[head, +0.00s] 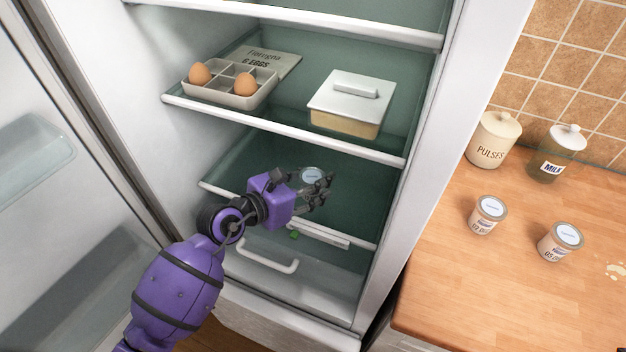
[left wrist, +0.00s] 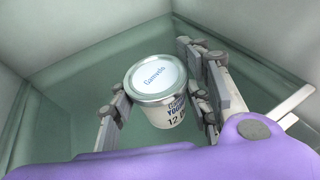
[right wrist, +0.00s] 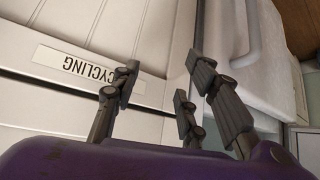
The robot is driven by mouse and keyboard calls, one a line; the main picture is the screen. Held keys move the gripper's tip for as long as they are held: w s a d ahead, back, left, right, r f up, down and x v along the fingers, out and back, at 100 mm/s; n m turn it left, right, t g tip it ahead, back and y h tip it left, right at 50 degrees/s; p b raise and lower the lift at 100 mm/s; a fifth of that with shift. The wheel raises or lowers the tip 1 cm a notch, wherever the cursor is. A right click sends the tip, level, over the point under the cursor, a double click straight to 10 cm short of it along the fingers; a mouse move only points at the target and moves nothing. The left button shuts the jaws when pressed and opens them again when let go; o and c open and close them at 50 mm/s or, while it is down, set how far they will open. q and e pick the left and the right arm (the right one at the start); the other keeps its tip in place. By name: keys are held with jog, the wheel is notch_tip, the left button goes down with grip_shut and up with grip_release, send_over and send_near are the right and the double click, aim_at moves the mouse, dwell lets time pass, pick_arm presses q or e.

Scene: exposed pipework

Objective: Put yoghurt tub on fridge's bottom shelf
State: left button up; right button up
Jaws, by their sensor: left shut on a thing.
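The yoghurt tub (head: 312,174), white with a pale lid, is held by my left gripper (head: 319,190) inside the fridge. It is in the space above the bottom shelf (head: 364,242), below the egg shelf. In the left wrist view, the tub (left wrist: 158,94) is upright or slightly tilted between the fingers of my left gripper (left wrist: 163,108). Whether its base touches the green shelf surface (left wrist: 75,80) is hard to tell. My right gripper (right wrist: 163,95) is open and empty in the right wrist view, over a white panel lettered "CYCLING".
The shelf above holds an egg carton (head: 229,84) and a lidded butter dish (head: 351,102). A drawer with a handle (head: 268,262) lies below. The open fridge door (head: 60,200) is at left. Two more tubs (head: 487,214) (head: 561,241) and two jars stand on the counter.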

pick_arm(q)
jog(key=shift+f, duration=0.1)
jog(key=o, duration=0.9)
jog(key=shift+f, duration=0.1)
jog(key=o, duration=0.5)
jog(key=shift+r, duration=0.25)
jog(key=shift+v, duration=6)
